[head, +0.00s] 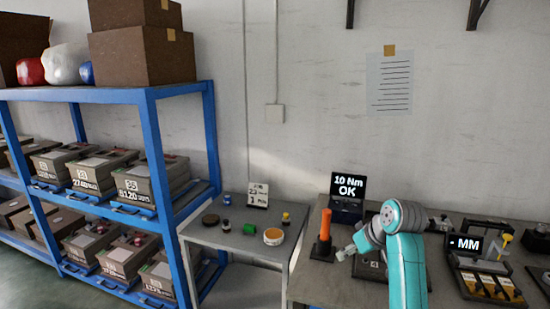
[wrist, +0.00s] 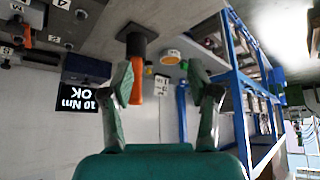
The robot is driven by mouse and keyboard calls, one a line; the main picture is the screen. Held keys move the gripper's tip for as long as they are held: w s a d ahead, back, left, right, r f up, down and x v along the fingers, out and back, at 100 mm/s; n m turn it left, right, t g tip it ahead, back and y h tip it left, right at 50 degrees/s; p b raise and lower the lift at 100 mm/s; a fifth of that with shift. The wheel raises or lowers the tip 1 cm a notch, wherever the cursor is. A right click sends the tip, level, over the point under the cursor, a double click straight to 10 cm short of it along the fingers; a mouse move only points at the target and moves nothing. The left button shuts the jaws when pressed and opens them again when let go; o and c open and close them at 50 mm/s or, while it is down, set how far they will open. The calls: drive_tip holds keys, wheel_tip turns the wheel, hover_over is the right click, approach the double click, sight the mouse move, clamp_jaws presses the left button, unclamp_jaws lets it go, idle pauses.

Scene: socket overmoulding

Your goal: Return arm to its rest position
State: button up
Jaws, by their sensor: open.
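My arm (head: 407,262) is teal and folded over the right-hand workbench in the head view. My gripper (wrist: 165,95) shows in the wrist view with its two fingers spread apart and nothing between them. The wrist picture is upside down. In the head view the gripper end (head: 345,253) is small and partly hidden by the arm, close to an orange-handled tool (head: 325,226) in a dark stand. The same orange tool (wrist: 135,75) shows beyond the fingers in the wrist view, apart from them.
A screen reading "10 Nm OK" (head: 348,187) stands at the bench's back. Right of the arm are an "MM" display (head: 467,244) and a tray with yellow parts (head: 490,287). A small side table (head: 215,237) holds several small items. A blue shelf (head: 150,140) with bins stands left.

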drive_tip(key=s+a+f+m+t, duration=0.1)
drive_tip(key=s+f, duration=0.4)
drive_tip(key=f, duration=0.3)
drive_tip(key=s+f+m+t+h, duration=0.1)
drive_tip(key=s+f, duration=0.4)
drive_tip(key=f, duration=0.3)
drive_tip(key=s+a+f+m+t, duration=0.1)
drive_tip(key=s+f, duration=0.4)
drive_tip(key=f, duration=0.4)
drive_tip(key=s+f+m+t+h, duration=0.1)
drive_tip(key=s+f, duration=0.3)
drive_tip(key=s, duration=0.6)
drive_tip(key=s+r+m+t+h, duration=0.1)
drive_tip(key=s+r+t, duration=0.1)
drive_tip(key=s, duration=1.7)
drive_tip(key=s+r+t, duration=0.2)
drive_tip(key=s+r, duration=1.1)
drive_tip(key=s, duration=0.3)
drive_tip(key=shift+s+a+r+t, duration=0.25)
drive_tip(key=shift+a+r+t, duration=0.05)
drive_tip(key=shift+a, duration=0.15)
